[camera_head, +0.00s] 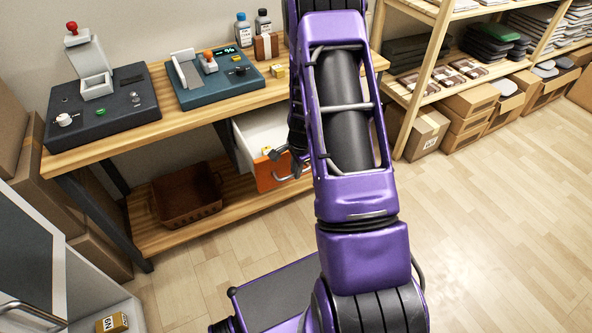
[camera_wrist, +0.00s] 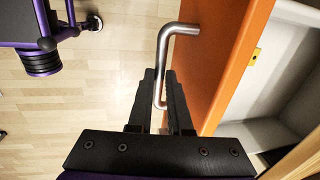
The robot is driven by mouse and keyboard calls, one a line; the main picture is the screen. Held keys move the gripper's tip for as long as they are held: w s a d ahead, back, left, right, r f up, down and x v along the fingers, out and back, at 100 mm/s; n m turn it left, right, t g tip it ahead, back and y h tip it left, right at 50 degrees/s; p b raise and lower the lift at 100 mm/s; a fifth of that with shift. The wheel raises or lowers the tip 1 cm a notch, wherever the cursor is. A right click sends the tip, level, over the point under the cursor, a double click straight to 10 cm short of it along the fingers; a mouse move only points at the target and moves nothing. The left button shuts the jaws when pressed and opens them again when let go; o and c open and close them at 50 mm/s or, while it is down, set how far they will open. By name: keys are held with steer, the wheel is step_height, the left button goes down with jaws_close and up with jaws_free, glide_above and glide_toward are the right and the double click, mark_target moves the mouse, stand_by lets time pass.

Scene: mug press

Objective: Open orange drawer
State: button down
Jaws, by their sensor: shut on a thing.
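The orange drawer (camera_head: 272,171) is under the wooden workbench in the head view and stands partly open, its pale inside showing. In the wrist view its orange front (camera_wrist: 232,60) runs down the right, with the open drawer interior beyond it. A metal bar handle (camera_wrist: 164,60) sticks out from the front. My gripper (camera_wrist: 163,75) has its two black fingers on either side of the handle bar and is shut on it. In the head view my purple arm hides part of the drawer, and my gripper is mostly hidden there.
The workbench (camera_head: 160,133) carries a black press machine (camera_head: 100,115), a teal machine (camera_head: 213,85) and bottles. A brown basket (camera_head: 188,195) sits on the lower shelf. A storage rack with boxes stands at right. The floor in front is clear.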

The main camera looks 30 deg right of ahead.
steer(key=shift+s, duration=0.5)
steer(key=c, duration=0.8)
jaws_free()
steer(key=shift+c, duration=0.2)
steer(key=s+r+p, duration=0.2)
steer(key=s+r, duration=0.1)
steer(key=r, duration=1.4)
steer(key=shift+r, duration=0.1)
